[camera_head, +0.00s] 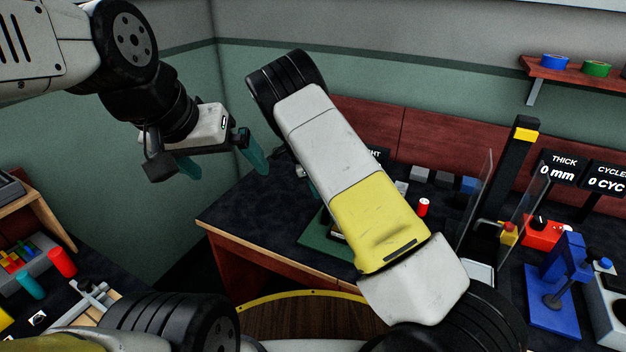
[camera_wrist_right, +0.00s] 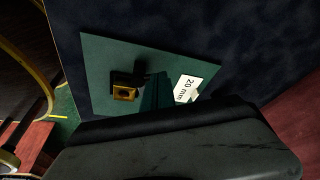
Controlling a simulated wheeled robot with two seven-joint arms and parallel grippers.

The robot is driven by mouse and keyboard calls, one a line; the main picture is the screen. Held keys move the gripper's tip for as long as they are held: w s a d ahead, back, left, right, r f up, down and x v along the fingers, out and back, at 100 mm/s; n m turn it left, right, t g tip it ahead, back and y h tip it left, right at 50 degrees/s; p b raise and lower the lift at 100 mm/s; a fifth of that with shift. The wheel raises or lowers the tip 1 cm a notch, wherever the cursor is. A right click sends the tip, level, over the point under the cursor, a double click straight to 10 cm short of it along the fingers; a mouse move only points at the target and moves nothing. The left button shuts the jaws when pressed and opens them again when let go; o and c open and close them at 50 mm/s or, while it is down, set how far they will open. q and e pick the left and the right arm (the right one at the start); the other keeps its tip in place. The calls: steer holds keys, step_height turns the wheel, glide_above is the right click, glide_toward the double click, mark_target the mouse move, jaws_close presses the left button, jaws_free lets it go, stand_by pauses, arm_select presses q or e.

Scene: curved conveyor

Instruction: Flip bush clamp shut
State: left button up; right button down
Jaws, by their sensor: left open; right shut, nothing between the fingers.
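In the right wrist view a green plate (camera_wrist_right: 98,62) lies on the dark bench top. A small black piece with a brassy block (camera_wrist_right: 124,93) sits on it, which looks like the bush clamp; whether its flap is up or down I cannot tell. My right gripper (camera_wrist_right: 156,92) is shut and empty, its teal fingers just beside the brassy block; contact is unclear. In the head view my right arm covers the clamp, and only part of the green plate (camera_head: 318,238) shows. My left gripper (camera_head: 222,164) is open and empty, raised in the air left of the bench.
A white "20 mm" label (camera_wrist_right: 186,88) is on the plate. Right of my arm stand a red cylinder (camera_head: 424,207), clear upright panels (camera_head: 482,190) and a blue press (camera_head: 556,275). A side bench at left holds a red cylinder (camera_head: 62,262). The bench's left end (camera_head: 235,215) is bare.

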steer(key=d+m, duration=0.1)
steer(key=m+g, duration=0.1)
steer(key=m, duration=0.1)
steer(key=shift+w+d, duration=0.35)
steer(key=shift+w, duration=0.05)
steer(key=shift+d, duration=0.2)
stand_by(0.4)
